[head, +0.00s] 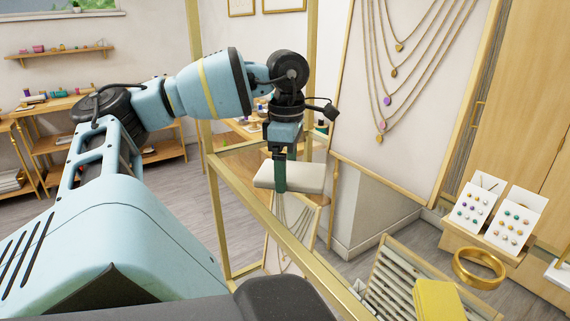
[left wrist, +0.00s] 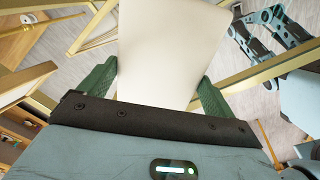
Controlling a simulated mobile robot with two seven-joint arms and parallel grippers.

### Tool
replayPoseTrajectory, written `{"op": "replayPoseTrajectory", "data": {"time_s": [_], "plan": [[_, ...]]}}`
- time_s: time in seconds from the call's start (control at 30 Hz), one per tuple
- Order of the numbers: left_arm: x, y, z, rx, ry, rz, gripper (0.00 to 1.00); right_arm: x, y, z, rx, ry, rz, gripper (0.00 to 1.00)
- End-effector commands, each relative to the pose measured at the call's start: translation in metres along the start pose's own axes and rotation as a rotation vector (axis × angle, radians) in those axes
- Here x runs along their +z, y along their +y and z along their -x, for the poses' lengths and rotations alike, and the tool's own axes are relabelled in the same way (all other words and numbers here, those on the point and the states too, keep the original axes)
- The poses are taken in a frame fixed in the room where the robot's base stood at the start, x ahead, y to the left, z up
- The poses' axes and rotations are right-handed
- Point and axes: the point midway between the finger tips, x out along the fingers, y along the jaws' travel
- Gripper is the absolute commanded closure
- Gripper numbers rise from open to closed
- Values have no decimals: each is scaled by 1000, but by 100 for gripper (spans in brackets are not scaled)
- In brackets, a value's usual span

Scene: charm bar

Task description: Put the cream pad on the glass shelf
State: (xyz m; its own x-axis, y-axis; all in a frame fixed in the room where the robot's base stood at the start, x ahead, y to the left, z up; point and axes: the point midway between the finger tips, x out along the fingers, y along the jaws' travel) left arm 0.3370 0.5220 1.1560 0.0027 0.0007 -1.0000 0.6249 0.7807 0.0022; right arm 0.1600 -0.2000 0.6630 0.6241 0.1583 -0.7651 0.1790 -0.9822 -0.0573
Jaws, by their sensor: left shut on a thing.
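The cream pad (head: 308,178) is a pale flat slab. My left gripper (head: 280,184) is shut on it, with one green finger across its near side in the head view. In the left wrist view the pad (left wrist: 168,45) lies between the two green fingers of the left gripper (left wrist: 155,88) and reaches beyond the top edge. A gold-framed stand (head: 262,215) with clear glass is around and below the pad. The glass shelf's surface is hard to make out, and I cannot tell whether the pad touches it. My right gripper is not in view.
Gold posts (head: 196,90) and rails stand close to my left arm. A slatted rack (head: 385,275), a yellow block (head: 436,300) and a large gold ring (head: 480,268) are at lower right. White earring stands (head: 513,218) and a necklace board (head: 405,90) are behind.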

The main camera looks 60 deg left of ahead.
Motion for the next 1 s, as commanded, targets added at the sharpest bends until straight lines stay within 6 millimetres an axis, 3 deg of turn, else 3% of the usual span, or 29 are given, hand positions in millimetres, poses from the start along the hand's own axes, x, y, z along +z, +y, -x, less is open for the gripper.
{"op": "replayPoseTrajectory", "data": {"time_s": [0.27, 0.3, 0.37, 0.73, 1.0], "plan": [[0, 0, -3, -1, 1, 0, 33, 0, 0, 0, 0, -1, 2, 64], [0, 0, -3, -1, 1, 0, 6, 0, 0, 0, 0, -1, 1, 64], [0, 0, -3, -1, 1, 0, 0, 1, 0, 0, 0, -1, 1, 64], [0, 0, 2, 0, 2, 1, 0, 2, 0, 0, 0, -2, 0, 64], [0, 1, 26, -2, 5, 1, 0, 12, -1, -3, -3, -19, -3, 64]]}}
